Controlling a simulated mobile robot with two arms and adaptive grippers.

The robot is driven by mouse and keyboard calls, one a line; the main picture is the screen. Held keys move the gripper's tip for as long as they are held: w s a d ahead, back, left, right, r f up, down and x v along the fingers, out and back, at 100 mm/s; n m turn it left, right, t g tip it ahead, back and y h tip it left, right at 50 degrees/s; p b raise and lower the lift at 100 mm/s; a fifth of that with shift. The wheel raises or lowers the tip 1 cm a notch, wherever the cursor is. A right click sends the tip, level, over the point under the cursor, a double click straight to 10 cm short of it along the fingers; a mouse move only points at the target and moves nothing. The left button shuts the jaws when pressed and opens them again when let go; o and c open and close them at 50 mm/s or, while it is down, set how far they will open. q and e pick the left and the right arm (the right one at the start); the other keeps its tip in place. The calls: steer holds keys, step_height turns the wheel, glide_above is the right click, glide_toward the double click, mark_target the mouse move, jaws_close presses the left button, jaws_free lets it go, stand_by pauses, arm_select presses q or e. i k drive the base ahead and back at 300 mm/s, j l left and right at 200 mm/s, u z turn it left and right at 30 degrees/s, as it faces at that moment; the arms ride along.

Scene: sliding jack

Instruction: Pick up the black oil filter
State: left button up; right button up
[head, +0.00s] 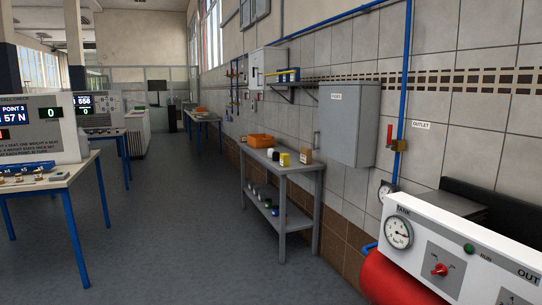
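A grey two-level trolley (282,169) stands against the tiled wall, right of centre. On its top, a small black item (276,156) sits just left of a yellow container with a dark top (284,160). It could be the black oil filter, but it is too small to be sure. Several small dark, white, green and blue items stand on the lower shelf (265,214), and a dark one (252,188) is among them. Neither of my grippers is in view.
An orange bin (260,141) and a cardboard-coloured box (305,156) share the trolley top. A red tank with a white gauge panel (455,250) blocks the near right. A blue-legged table (60,185) stands at left. The floor (190,235) between is clear.

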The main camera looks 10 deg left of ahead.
mark_target(276, 155)
steer(key=i+j+u, duration=0.25)
steer(key=i+u, duration=0.15)
steer(key=i+j+u, duration=0.25)
steer(key=i+u, duration=0.15)
steer(key=i, duration=0.5)
steer(key=i+u, duration=0.4)
steer(key=i, duration=2.3)
steer(key=l+z, duration=0.05)
